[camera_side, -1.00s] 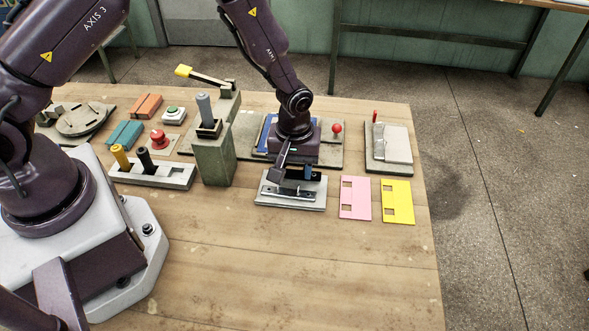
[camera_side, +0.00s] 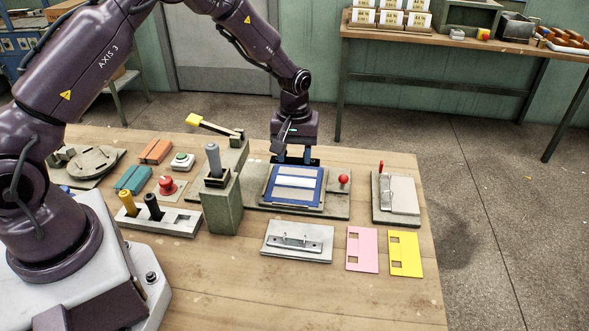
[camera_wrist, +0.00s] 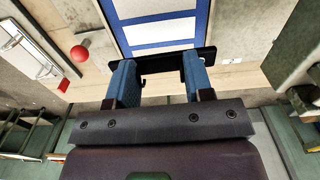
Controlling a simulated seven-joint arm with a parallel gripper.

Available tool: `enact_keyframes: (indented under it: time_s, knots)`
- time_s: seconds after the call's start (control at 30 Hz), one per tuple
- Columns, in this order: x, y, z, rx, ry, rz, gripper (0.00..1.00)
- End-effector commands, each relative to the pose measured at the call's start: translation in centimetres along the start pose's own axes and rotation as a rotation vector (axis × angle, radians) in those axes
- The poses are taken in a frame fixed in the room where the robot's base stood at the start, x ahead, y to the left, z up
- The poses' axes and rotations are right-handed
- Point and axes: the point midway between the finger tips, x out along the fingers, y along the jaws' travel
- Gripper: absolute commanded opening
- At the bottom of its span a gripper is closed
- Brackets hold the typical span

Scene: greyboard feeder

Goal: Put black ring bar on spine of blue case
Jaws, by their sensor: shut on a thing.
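The blue case (camera_side: 269,190) lies open and flat on a fixture, with white panels across its middle. The wrist view shows part of its blue border (camera_wrist: 203,22) and white panels. My gripper (camera_side: 294,160) is above the far edge of the case. Its blue fingers (camera_wrist: 160,78) are shut on the black ring bar (camera_wrist: 165,63), which lies crosswise at the fingertips. The bar also shows as a dark strip in the side view (camera_side: 313,162). It appears above the case; whether it touches anything is unclear.
A grey plate with metal pins (camera_side: 297,241) lies in front of the case. A red ball knob (camera_side: 344,180) is right of it, and a grey post with a lever (camera_side: 222,200) is left. Pink (camera_side: 362,249) and yellow (camera_side: 406,254) cards lie front right. The front tabletop is clear.

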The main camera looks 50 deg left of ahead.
Motion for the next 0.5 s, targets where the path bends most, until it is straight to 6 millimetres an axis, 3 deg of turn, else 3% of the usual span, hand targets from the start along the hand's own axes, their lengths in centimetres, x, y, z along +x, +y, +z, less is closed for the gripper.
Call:
enact_keyframes:
  time_s: [0.5]
  knots:
    - [3.1,0.1,0.1,0.04,-0.004,-0.002,0.24]
